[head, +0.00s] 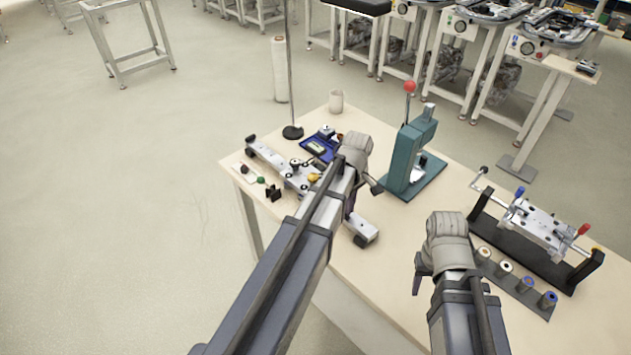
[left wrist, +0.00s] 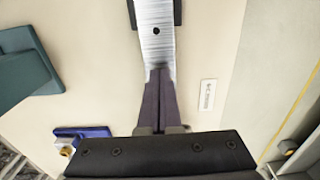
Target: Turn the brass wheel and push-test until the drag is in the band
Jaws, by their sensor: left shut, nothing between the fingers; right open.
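The silver track assembly (head: 266,158) lies across the left part of the table, partly hidden behind my left forearm. A small brass-yellow part (head: 314,177) shows on it beside the forearm. I cannot tell whether this is the brass wheel. In the left wrist view the silver rail (left wrist: 157,42) has a hole and a dark block at its end. My left gripper (left wrist: 160,72) is shut and empty, its fingertips over the rail. I cannot tell whether they touch it. My right gripper (head: 418,282) is open, over the table's front part; its fingertips are hard to make out.
A teal press (head: 403,160) with a red knob stands right of the track. A blue tray (head: 318,148) and a cup (head: 336,100) are behind it. A cranked fixture (head: 535,228) and several rollers (head: 506,268) are at the right. A label (left wrist: 208,93) lies beside the rail.

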